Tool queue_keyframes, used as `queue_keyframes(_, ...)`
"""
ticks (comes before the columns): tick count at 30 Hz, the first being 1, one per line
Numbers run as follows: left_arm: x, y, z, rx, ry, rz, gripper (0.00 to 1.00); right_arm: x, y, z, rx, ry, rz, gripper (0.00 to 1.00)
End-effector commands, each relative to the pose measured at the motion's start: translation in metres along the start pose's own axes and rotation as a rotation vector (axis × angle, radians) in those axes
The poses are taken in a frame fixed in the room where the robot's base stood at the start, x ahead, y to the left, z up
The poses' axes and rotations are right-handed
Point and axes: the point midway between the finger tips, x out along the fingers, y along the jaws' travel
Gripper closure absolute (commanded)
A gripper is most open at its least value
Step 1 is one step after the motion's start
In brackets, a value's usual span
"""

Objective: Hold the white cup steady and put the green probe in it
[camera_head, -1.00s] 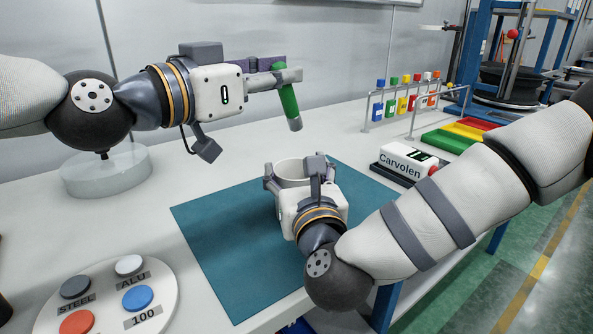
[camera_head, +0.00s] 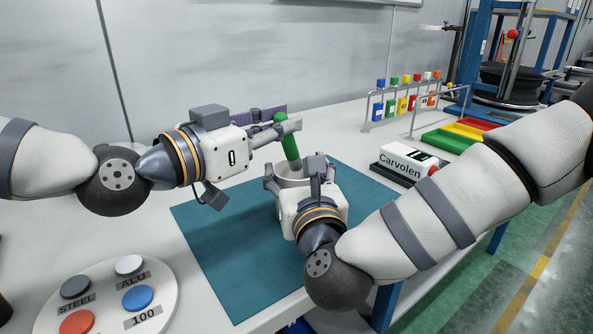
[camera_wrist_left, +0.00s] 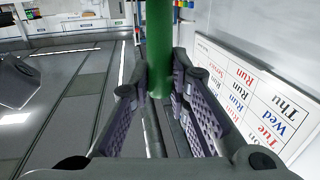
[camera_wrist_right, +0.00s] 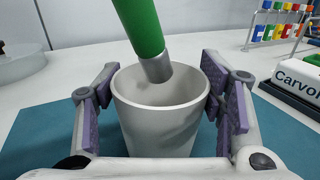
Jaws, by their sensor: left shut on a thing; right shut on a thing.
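The white cup (camera_wrist_right: 160,120) stands upright on the teal mat (camera_head: 222,262), with its open mouth up. My right gripper (camera_head: 293,177) is shut around the cup, one finger on each side, as the right wrist view shows. The green probe (camera_head: 289,146) is in my left gripper (camera_head: 280,131), which is shut on it. The probe is tilted, its grey tip (camera_wrist_right: 155,68) at the cup's mouth in the right wrist view, seen in front of the inner far wall. The cup's front is hidden in the head view by my right gripper.
A white and black box labelled Carvolen (camera_head: 404,161) lies right of the mat. Behind it are colored trays (camera_head: 463,134) and a rack with small colored pieces (camera_head: 404,101). A round panel with colored buttons (camera_head: 107,297) is at the front left.

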Motion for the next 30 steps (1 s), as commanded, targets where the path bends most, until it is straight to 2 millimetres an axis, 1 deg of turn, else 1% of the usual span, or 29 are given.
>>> queue_keyframes(3,0.0,0.0,0.009,-0.002,-0.002,0.0,1.0,0.0,0.0,-0.001,0.0,0.002,0.0,0.64)
queue_keyframes(6,0.0,0.0,0.012,-0.001,-0.001,0.001,1.0,0.0,0.0,-0.001,0.0,0.002,0.0,0.64)
queue_keyframes(13,0.0,0.0,0.012,-0.001,0.0,0.001,1.0,0.0,0.0,-0.001,0.0,0.003,0.0,0.64)
queue_keyframes(14,0.0,0.0,0.012,-0.001,0.0,0.001,0.81,0.0,0.0,-0.001,0.0,0.003,0.0,0.64)
queue_keyframes(15,0.0,0.0,0.012,-0.001,0.0,0.001,0.72,0.0,0.0,-0.001,0.0,0.003,0.0,0.64)
queue_keyframes(17,0.0,0.0,0.012,-0.001,0.0,0.001,0.6,0.0,0.0,-0.001,0.0,0.003,0.0,0.64)
queue_keyframes(26,-0.002,0.0,0.012,-0.001,-0.001,0.0,0.6,0.0,0.0,-0.001,0.0,0.002,0.0,0.64)
queue_keyframes(29,-0.016,0.0,0.011,-0.002,0.0,-0.001,0.6,0.0,0.0,-0.001,0.0,0.003,0.0,0.64)
queue_keyframes(30,-0.025,0.0,0.011,-0.003,0.001,-0.001,0.6,0.0,0.0,-0.001,0.0,0.003,0.0,0.64)
